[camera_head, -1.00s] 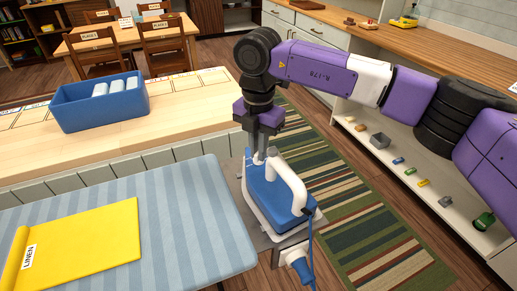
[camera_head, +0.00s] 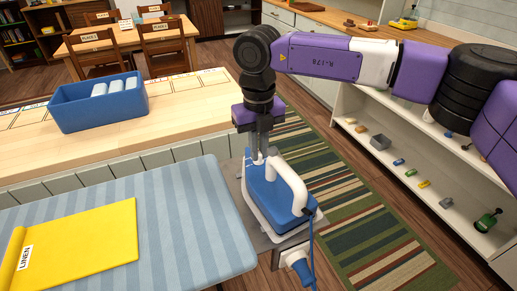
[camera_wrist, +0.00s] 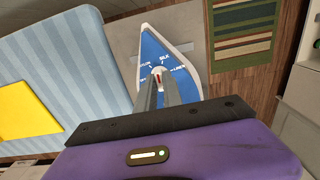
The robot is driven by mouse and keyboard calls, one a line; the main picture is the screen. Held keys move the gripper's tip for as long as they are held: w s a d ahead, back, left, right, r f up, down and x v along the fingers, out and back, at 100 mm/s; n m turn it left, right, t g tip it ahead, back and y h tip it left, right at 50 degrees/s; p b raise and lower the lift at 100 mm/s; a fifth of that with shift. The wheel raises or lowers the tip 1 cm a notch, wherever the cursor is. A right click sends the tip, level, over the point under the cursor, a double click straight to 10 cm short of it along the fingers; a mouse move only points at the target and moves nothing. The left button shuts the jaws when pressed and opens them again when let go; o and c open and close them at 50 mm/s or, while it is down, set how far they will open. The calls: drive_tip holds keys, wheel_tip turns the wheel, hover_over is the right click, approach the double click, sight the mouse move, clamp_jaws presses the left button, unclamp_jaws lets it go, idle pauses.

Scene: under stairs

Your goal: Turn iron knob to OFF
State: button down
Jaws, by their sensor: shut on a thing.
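The blue and white iron (camera_head: 272,195) rests on a grey metal plate (camera_head: 232,181) beside the ironing board, its white handle on the right. In the wrist view the iron (camera_wrist: 178,48) shows a dial face with labels, of which SILK and LINEN can be read. The knob (camera_wrist: 158,76) is white with a red mark, between my fingertips. My gripper (camera_head: 259,158) points down at the front part of the iron and is shut on the knob; it also shows in the wrist view (camera_wrist: 158,84). I see no OFF label; the fingers hide part of the dial.
A striped ironing board (camera_head: 185,215) with a yellow cloth (camera_head: 85,240) marked LINEN is at left. A blue bin (camera_head: 98,103) stands on the wooden counter behind. The iron's cord and plug (camera_head: 298,262) hang at the front. Shelves (camera_head: 440,170) stand at right.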

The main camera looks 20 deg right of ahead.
drive_tip(key=n, duration=0.4)
drive_tip(key=shift+r+n, duration=0.1)
drive_tip(key=shift+n, duration=0.2)
drive_tip(key=n, duration=1)
drive_tip(key=shift+n, duration=2.3)
drive_tip(key=c, duration=1.5)
unclamp_jaws()
